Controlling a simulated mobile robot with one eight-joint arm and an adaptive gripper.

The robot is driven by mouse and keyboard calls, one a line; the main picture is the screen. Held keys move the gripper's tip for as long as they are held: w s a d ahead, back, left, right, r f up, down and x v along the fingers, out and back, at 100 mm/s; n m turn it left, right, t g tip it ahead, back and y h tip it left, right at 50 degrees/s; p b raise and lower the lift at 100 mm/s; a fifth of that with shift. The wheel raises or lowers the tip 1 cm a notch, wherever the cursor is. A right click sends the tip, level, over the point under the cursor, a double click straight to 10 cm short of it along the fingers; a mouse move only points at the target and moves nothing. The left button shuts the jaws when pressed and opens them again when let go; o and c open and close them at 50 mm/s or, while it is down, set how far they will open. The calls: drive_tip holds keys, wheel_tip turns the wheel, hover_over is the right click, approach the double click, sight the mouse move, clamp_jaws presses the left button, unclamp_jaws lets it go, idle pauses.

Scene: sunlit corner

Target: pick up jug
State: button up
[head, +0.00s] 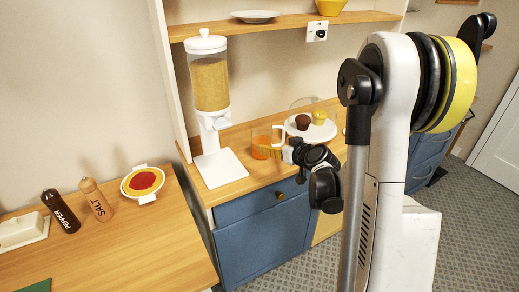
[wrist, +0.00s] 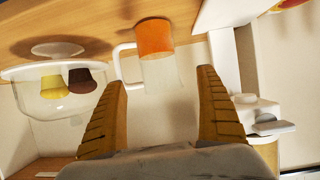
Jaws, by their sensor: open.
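The jug (head: 262,147) is clear with orange liquid and a white handle, and stands on the wooden counter beside the cereal dispenser. In the wrist view the jug (wrist: 155,42) appears upside down, its orange part against the counter. My gripper (wrist: 160,92) is open, with one ribbed finger at each side of the picture's middle. The jug's clear part lies ahead of and between the fingertips, and its handle is on the left. I cannot tell whether a finger touches it. In the head view my gripper (head: 283,150) is small beside the jug and partly overlaps it.
The cereal dispenser (head: 209,85) stands close on the left of the jug. A white plate (head: 325,133) with two muffins under a clear dome stands to the right. A shelf (head: 270,25) runs above. Pepper, salt and a bowl are on the left table (head: 130,250).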

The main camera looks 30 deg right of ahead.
sight(267, 138)
drive_tip(key=b+x, duration=0.1)
drive_tip(key=x, duration=0.4)
drive_tip(key=shift+w+d+f, duration=0.15)
drive_tip(key=shift+w, duration=0.1)
drive_tip(key=b+x, duration=0.2)
drive_tip(key=x, duration=0.3)
drive_tip(key=shift+w+d+b, duration=0.1)
drive_tip(key=shift+w+b, duration=0.2)
drive_tip(key=shift+b, duration=0.1)
drive_tip(key=shift+r, duration=0.2)
drive_tip(key=c, duration=1.2)
drive_tip(key=shift+r, duration=0.2)
